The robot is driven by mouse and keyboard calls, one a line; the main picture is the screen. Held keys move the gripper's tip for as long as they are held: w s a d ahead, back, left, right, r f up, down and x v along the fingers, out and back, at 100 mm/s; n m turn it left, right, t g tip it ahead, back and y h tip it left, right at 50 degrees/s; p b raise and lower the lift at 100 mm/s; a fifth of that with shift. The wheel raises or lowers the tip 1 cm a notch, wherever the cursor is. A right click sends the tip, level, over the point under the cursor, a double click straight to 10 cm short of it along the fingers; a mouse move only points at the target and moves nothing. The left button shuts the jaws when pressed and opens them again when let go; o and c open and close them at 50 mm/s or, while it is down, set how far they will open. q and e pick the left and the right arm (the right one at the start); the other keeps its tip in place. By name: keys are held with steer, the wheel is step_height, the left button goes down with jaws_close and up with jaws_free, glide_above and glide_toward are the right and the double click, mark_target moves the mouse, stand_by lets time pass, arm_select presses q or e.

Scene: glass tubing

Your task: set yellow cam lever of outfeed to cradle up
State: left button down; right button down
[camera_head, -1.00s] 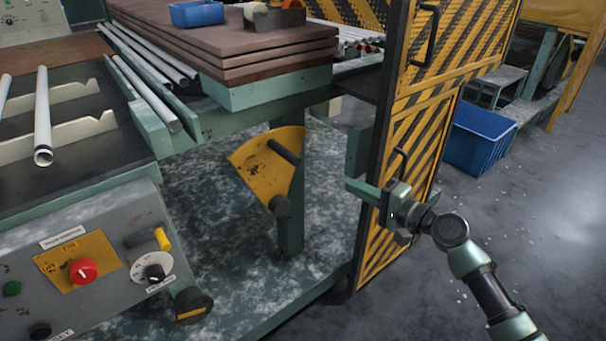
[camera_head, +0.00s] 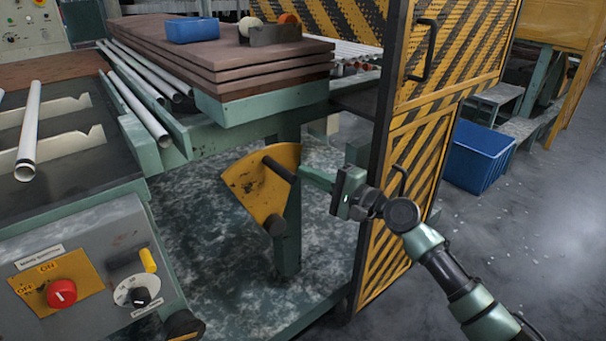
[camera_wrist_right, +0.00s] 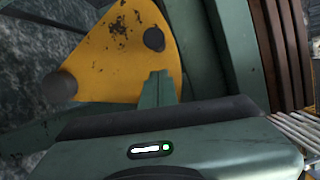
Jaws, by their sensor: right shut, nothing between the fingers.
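The yellow cam lever (camera_head: 262,185) is a worn fan-shaped plate on the green leg under the outfeed table. It has a dark peg handle (camera_head: 279,169) at its upper right and a dark round knob (camera_head: 275,225) at its lower end. My right gripper (camera_head: 301,172) is shut and empty, its fingertips close to the right of the peg; contact cannot be told. In the right wrist view the shut fingers (camera_wrist_right: 157,88) lie in front of the yellow plate (camera_wrist_right: 115,55), near the dark peg (camera_wrist_right: 154,39). My left gripper is out of view.
A striped yellow-black guard door (camera_head: 405,175) stands just behind my right arm. Stacked brown boards (camera_head: 235,60) lie above the lever, and the control panel (camera_head: 90,270) is at lower left. A blue crate (camera_head: 478,155) sits on the floor at right.

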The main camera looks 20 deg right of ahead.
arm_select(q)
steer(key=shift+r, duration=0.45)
arm_select(e)
steer(key=shift+s+a+r, duration=0.15)
steer(key=shift+s+a, duration=0.05)
steer(key=shift+a, duration=0.25)
steer(key=shift+s+a+r, duration=0.1)
steer(key=shift+s+a, duration=0.1)
steer(key=shift+a, duration=0.25)
arm_select(q)
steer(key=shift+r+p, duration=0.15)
steer(key=shift+p, duration=0.25)
arm_select(e)
steer(key=shift+a+r, duration=0.1)
